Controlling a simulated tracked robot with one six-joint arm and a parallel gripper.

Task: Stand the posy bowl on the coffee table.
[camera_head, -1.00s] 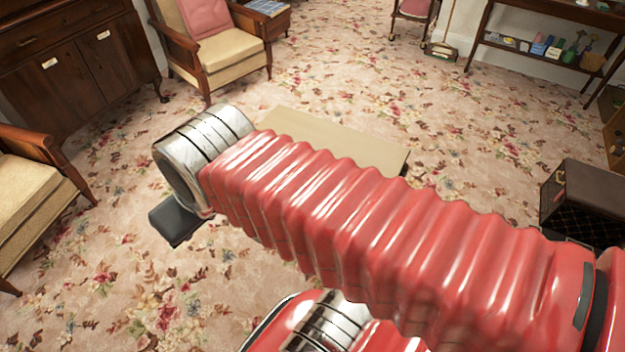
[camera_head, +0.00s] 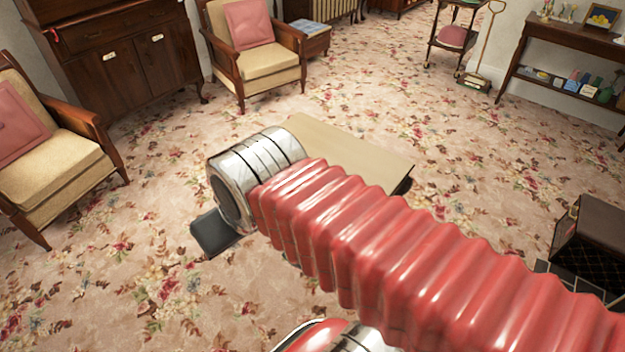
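A flat beige top (camera_head: 350,145), which looks like the coffee table, shows behind my arm in the middle of the view. My red ribbed arm and its metal wrist hide its near part. The visible part of the top is bare. A dark grey piece (camera_head: 215,234) at the end of my arm, probably part of my gripper, shows below the wrist over the carpet. The fingertips are hidden, so I cannot tell whether the gripper is open or holds anything. I cannot make out the posy bowl.
Armchairs stand at the left (camera_head: 50,150) and back (camera_head: 255,55), near a dark wooden cabinet (camera_head: 115,50). A side table (camera_head: 570,38) with small items stands at the back right. A dark box-like piece (camera_head: 592,235) is at the right. Flowered carpet (camera_head: 470,130) lies open between.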

